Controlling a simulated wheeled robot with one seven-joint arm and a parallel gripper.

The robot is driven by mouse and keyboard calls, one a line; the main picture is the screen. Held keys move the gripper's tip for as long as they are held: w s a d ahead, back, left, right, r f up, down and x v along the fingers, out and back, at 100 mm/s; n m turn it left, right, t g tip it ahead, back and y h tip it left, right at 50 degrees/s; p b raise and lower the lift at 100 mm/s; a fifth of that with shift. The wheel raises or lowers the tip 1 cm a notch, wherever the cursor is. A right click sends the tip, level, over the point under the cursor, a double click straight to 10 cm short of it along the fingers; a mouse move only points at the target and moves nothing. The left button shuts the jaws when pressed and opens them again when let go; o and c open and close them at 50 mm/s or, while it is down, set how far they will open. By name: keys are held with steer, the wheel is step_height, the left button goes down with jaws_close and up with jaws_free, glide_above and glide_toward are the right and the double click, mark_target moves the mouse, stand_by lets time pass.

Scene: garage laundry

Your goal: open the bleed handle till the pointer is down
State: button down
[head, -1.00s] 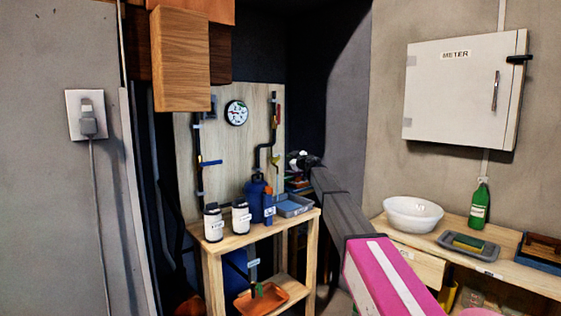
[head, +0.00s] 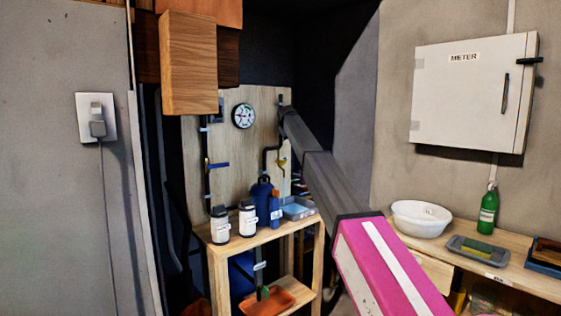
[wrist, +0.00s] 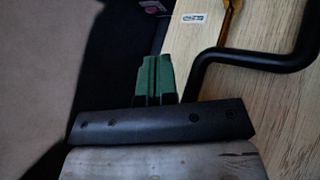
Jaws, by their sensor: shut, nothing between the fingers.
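The round gauge (head: 243,116) hangs on the wooden board; its pointer is too small to read. A black pipe runs down the board's right side, and its bend shows in the wrist view (wrist: 260,60). A yellow piece (wrist: 231,14) is on the board beside a small white label (wrist: 192,18) too blurred to read. I cannot tell whether that piece is the bleed handle. My gripper (wrist: 155,72), with green fingers, is shut and empty, left of the pipe bend. In the head view my arm covers the upper part of the right pipe and hides the gripper.
A blue lever (head: 218,165) is on the left pipe. Two white canisters (head: 220,225), a blue bottle (head: 262,200) and a grey-blue tray (head: 298,208) stand on the wooden bench (head: 250,240). The meter cabinet (head: 465,95) hangs on the right wall.

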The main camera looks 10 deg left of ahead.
steer(key=s+a+r+n+g+y, duration=0.2)
steer(key=s+a+n+g, duration=0.1)
steer(key=s+a+g, duration=0.25)
glide_toward(280, 166)
steer(key=a+x, duration=0.1)
steer(key=x, duration=0.4)
steer(key=shift+w+d+f+t, duration=0.2)
steer(key=shift+d+f+t, duration=0.15)
steer(key=shift+d+f, duration=0.05)
steer(key=shift+s+a+f+n+t+h, duration=0.1)
steer(key=shift+f+n+t+h, duration=0.1)
steer(key=shift+t+h, duration=0.3)
steer(key=shift+s+a+f+n+t+h, duration=0.1)
steer(key=shift+s+f+n+t+h, duration=0.1)
steer(key=shift+t+h, duration=0.3)
steer(key=shift+f+t, duration=0.15)
steer(key=shift+t, duration=0.25)
steer(key=shift+f+t+h, duration=0.1)
steer(key=shift+t+h, duration=0.3)
steer(key=shift+h, duration=0.1)
steer(key=shift+a+f+n+t+h, duration=0.1)
steer(key=shift+f+n+t+h, duration=0.2)
steer(key=shift+t+h, duration=0.25)
stand_by(1.0)
steer(key=shift+f, duration=0.45)
stand_by(1.5)
steer(key=shift+r, duration=0.15)
